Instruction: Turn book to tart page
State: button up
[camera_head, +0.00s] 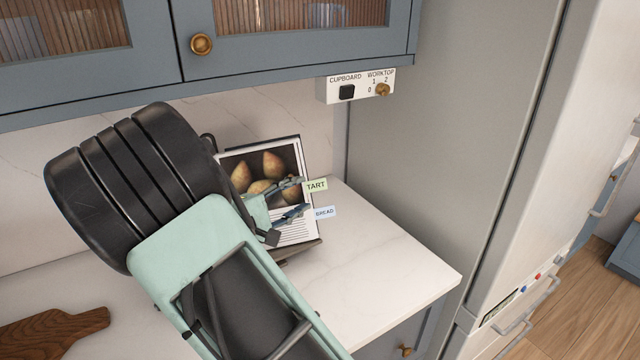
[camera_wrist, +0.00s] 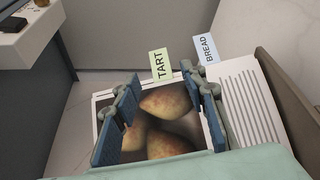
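The cookbook (camera_head: 262,168) stands tilted on a dark stand (camera_head: 302,250) on the worktop, showing a picture of pears above lines of text. The book also shows in the wrist view (camera_wrist: 165,110). A green TART tab (camera_head: 316,185) and a blue BREAD tab (camera_head: 325,212) stick out from its right edge. In the wrist view the TART tab (camera_wrist: 160,64) and BREAD tab (camera_wrist: 207,49) lie beyond the fingertips. My gripper (camera_head: 298,197) is open in front of the page, its fingers apart and empty. My arm hides the book's left part.
A switch box (camera_head: 356,87) labelled CUPBOARD and WORKTOP hangs under the blue wall cupboard (camera_head: 300,45). A tall grey panel (camera_head: 440,130) stands to the right. A wooden board (camera_head: 55,330) lies at lower left. The worktop (camera_head: 390,255) right of the book is clear.

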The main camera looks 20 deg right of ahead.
aim_at(318, 185)
jog(key=p+x, duration=0.1)
jog(key=x, duration=0.7)
jog(key=shift+c, duration=0.2)
jog(key=c, duration=0.8)
jog(key=shift+c, duration=0.2)
jog(key=shift+s, duration=0.1)
